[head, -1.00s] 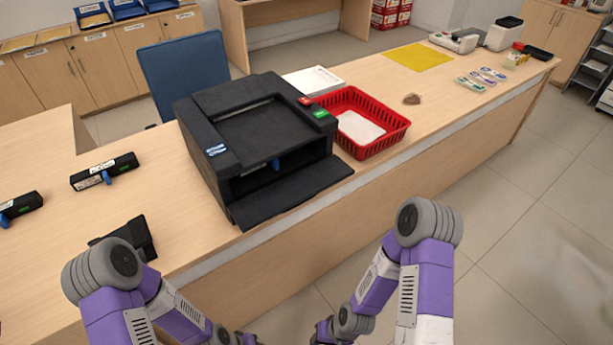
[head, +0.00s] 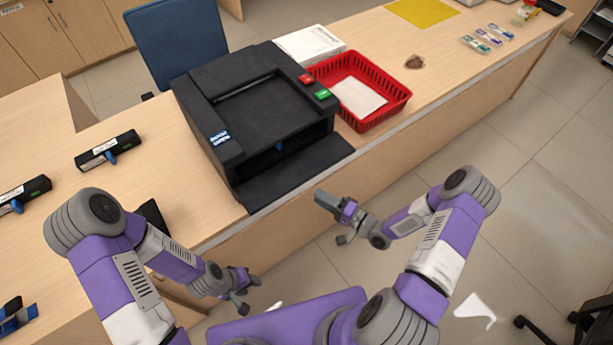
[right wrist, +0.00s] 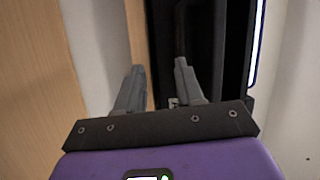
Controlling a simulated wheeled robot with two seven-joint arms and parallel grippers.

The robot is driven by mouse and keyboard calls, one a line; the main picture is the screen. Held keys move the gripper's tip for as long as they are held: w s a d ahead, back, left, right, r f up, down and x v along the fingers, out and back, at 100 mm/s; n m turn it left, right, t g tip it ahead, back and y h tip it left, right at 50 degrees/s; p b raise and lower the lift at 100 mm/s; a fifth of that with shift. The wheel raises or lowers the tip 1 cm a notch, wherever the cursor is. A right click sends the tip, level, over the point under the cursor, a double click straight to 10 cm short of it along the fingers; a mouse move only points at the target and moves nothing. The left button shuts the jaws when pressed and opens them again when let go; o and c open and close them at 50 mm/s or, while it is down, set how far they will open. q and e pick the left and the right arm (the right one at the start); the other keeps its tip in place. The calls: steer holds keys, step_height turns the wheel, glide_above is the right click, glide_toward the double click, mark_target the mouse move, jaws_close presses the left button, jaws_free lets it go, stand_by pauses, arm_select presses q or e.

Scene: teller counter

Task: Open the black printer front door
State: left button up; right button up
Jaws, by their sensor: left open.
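The black printer (head: 265,105) stands on the wooden counter, with red and green buttons at its right corner. Its front door (head: 295,175) is folded down as a flat flap toward the counter's front edge, and the dark opening behind it shows. My right gripper (head: 330,222) is open and empty, in front of the counter, to the right of and apart from the flap. In the right wrist view its two fingers (right wrist: 158,85) are spread, with a dark surface beyond them. My left gripper (head: 250,294) is open and empty, low in front of the counter.
A red basket (head: 384,112) with white paper stands right of the printer. A white paper stack (head: 311,43) lies behind it. Black devices with blue levers (head: 107,150) lie at left. The floor in front of the counter is mostly clear.

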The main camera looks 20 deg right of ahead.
mark_target(297, 174)
steer(key=w+a+r+y, duration=0.1)
steer(key=w+a+r, duration=0.2)
steer(key=w+a, duration=0.1)
steer(key=shift+w+r+y, duration=0.15)
steer(key=shift+w+y, duration=0.1)
steer(key=shift+y, duration=0.15)
steer(key=shift+c, duration=0.3)
jaws_close()
